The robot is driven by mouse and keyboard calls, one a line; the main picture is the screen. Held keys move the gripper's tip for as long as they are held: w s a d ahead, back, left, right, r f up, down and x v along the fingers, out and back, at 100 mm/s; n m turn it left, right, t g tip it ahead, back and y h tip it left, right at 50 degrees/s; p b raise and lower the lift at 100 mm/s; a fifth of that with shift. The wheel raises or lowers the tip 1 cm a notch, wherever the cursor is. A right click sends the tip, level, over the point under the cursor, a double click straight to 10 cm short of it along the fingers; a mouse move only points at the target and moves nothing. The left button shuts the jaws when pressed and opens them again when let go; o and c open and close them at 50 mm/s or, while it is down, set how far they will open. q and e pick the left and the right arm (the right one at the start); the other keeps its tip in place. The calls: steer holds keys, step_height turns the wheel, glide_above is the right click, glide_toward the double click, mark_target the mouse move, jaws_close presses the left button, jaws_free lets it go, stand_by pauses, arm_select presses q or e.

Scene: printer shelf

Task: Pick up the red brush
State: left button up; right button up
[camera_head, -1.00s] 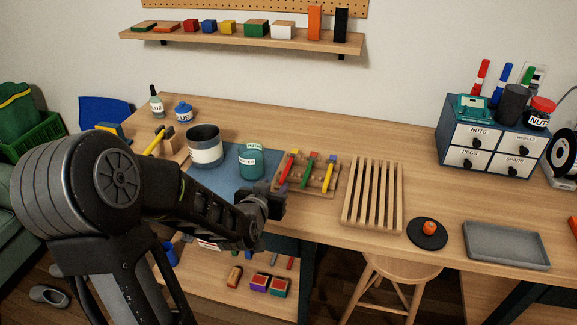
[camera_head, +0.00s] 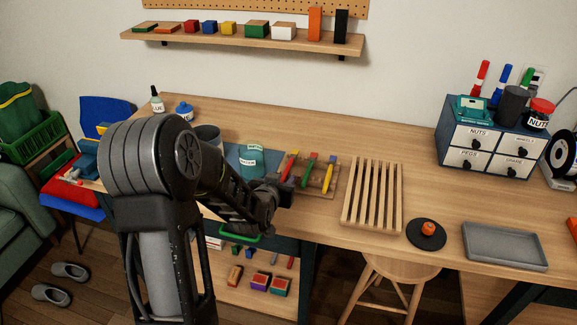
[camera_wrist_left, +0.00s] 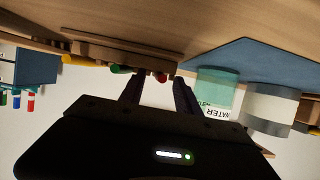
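The red brush (camera_head: 288,167) lies on a wooden rack (camera_head: 322,190) on the workbench, left of a green brush (camera_head: 308,171) and a blue-and-yellow one (camera_head: 329,175). My left gripper (camera_head: 284,189) is at the near end of the red brush and hides part of it. The left wrist view is upside down. There, the fingers of my left gripper (camera_wrist_left: 157,88) are spread apart. A small red end of the red brush (camera_wrist_left: 161,77) shows just past the gap, by the rack's edge (camera_wrist_left: 120,55). Contact cannot be told. My right gripper is not in view.
A teal water pot (camera_head: 250,161) stands on the blue mat left of the rack; it also shows in the wrist view (camera_wrist_left: 215,88). A slatted wooden rack (camera_head: 372,195) lies to the right. A shelf (camera_head: 240,37) hangs on the wall behind.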

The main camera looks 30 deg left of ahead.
arm_select(q)
steer(key=shift+c, duration=0.6)
jaws_close()
stand_by(0.5)
